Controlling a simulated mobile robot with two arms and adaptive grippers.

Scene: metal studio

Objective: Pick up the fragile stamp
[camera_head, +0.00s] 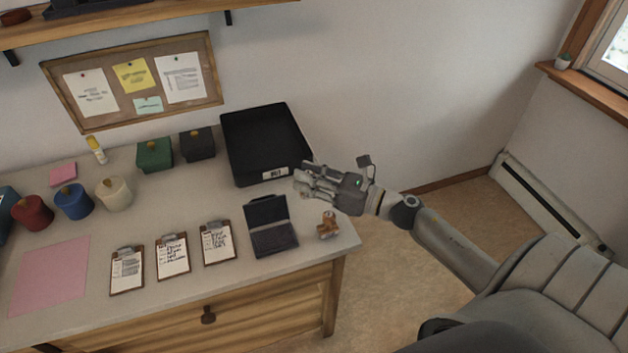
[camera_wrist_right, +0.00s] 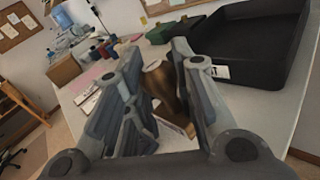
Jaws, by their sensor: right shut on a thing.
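My right gripper (camera_head: 306,181) is above the right end of the desk, just right of the black tray. In the right wrist view my right gripper (camera_wrist_right: 160,95) is shut on the stamp (camera_wrist_right: 159,84), which has a brown wooden handle and a pale-edged base lower down. The fingers stand on both sides of the handle. In the head view the hand hides the held stamp. I cannot tell there how high it is above the desk. My left gripper is not in view.
A black tray (camera_head: 238,151) with a white label stands at the back. A small brown wooden object (camera_head: 327,226) sits at the desk's right edge, beside a dark open case (camera_head: 269,240). Several clipboards (camera_head: 172,257) lie in front. A pink sheet (camera_head: 50,276) lies at left.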

